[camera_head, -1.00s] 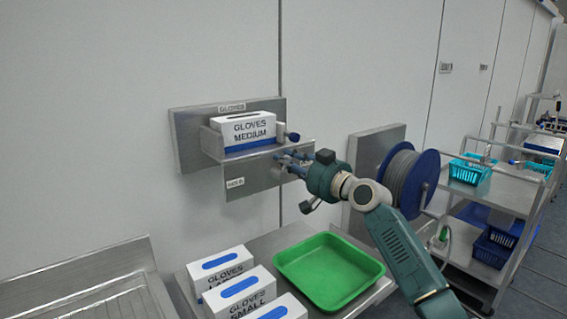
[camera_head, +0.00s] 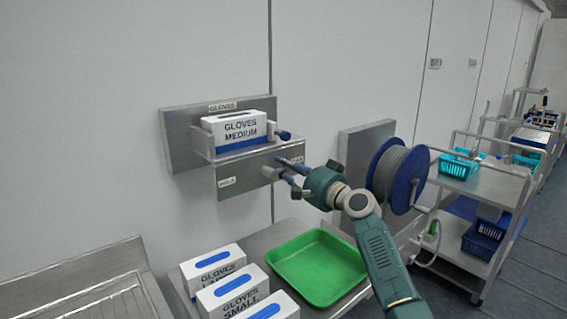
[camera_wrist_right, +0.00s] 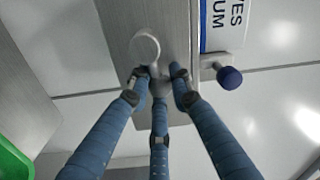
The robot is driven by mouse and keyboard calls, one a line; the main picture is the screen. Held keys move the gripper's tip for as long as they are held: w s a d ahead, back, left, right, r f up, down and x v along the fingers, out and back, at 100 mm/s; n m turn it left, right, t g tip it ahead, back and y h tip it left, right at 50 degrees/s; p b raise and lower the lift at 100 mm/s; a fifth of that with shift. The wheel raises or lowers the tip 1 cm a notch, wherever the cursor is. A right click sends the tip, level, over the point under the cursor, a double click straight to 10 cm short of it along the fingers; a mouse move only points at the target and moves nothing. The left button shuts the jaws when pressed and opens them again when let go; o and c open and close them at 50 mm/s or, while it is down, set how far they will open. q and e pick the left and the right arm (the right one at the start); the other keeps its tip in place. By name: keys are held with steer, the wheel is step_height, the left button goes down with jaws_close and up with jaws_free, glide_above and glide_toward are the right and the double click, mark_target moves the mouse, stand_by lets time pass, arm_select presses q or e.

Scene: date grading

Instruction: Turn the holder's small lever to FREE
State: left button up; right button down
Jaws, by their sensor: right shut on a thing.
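The glove holder (camera_head: 202,147) is a grey metal bracket on the wall, with a lower plate (camera_head: 240,172) that has a HOLD label at its left and a partly covered label at its right. The small grey lever (camera_head: 269,172) is on this plate, mostly hidden by my fingers in the head view. In the right wrist view its round pale end (camera_wrist_right: 145,46) shows just beyond my fingertips. My right gripper (camera_head: 285,171) is at the plate, its blue fingers closed around the lever; it also shows in the right wrist view (camera_wrist_right: 158,84). My left gripper is out of view.
A GLOVES MEDIUM box (camera_head: 240,129) sits in the holder, with a blue knob (camera_head: 284,135) at its right. Below are a green tray (camera_head: 318,295) and several glove boxes (camera_head: 213,265). A hose reel (camera_head: 398,178) and carts (camera_head: 480,185) stand to the right.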

steer(key=shift+d+f+m+p, duration=0.15)
steer(key=shift+f+m+p, duration=0.2)
steer(key=shift+m, duration=0.65)
steer(key=shift+f, duration=0.1)
steer(key=c, duration=1.5)
jaws_free()
steer(key=shift+w, duration=0.1)
steer(key=shift+c, duration=0.2)
steer(key=shift+s+d+f, duration=0.1)
steer(key=shift+s, duration=0.1)
steer(key=v, duration=1.1)
steer(key=shift+s+d, duration=0.25)
steer(key=shift+s, duration=0.05)
steer(key=shift+f, duration=0.1)
